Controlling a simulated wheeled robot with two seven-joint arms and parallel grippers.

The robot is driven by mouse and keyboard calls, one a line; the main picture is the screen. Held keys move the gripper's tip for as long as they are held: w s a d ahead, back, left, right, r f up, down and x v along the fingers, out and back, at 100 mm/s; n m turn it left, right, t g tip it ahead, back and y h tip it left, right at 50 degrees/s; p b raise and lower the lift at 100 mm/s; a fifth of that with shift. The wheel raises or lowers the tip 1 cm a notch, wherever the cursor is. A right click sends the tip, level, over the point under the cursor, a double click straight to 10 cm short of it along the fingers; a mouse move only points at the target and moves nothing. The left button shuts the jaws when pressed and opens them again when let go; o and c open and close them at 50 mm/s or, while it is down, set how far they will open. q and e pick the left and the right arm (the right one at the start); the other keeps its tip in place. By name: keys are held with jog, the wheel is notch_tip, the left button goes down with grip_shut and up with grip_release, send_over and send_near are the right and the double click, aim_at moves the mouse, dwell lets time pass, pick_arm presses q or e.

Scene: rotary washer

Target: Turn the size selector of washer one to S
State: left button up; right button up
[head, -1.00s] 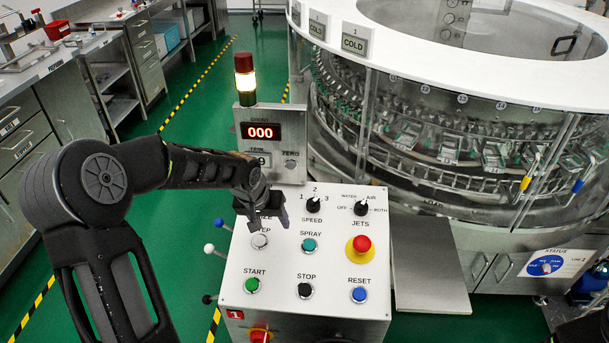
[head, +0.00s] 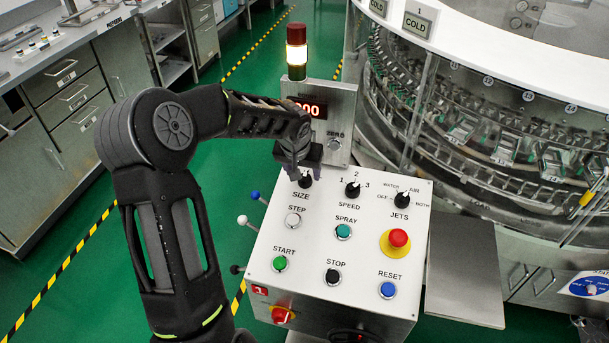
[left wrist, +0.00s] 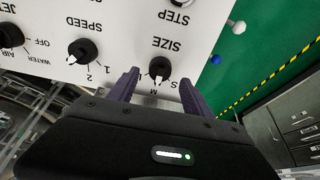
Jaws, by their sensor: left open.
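The size selector is a small black knob (head: 305,181) at the top left of the white panel (head: 262,262), above the word SIZE. It shows in the left wrist view (left wrist: 159,68), upside down, with the letters S and M beside it. Its pale pointer mark seems to face the letters, but I cannot tell exactly which one. My left gripper (head: 300,160) is just above and behind the knob. In the left wrist view its open fingers (left wrist: 158,78) have their tips on either side of the knob; contact is not clear. My right gripper is not in view.
The speed knob (head: 353,188) sits close to the right of the size knob, with the jets knob (head: 403,199) beyond. The step button (head: 293,220) is just in front. The counter display box (head: 335,125) stands close behind my gripper. The red emergency button (head: 398,239) is farther right.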

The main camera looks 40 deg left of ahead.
aim_at(304, 177)
pick_arm(q)
jog(key=shift+x, duration=1.85)
grip_shut()
jog(key=shift+f+b, duration=0.1)
jog(key=shift+b, duration=0.35)
jog(key=n+b, duration=0.3)
jog(key=b, duration=0.1)
jog(key=n+b, duration=0.2)
jog(key=b, duration=0.3)
jog(key=shift+w+d+f+n+y, duration=0.1)
jog(key=shift+f+n+y, duration=0.05)
jog(key=shift+n+y, duration=0.2)
jog(key=shift+r+n+g+b, duration=0.2)
jog(key=shift+n+g+b, duration=0.2)
jog(key=shift+n+b, duration=1.2)
jog(key=shift+n, duration=0.25)
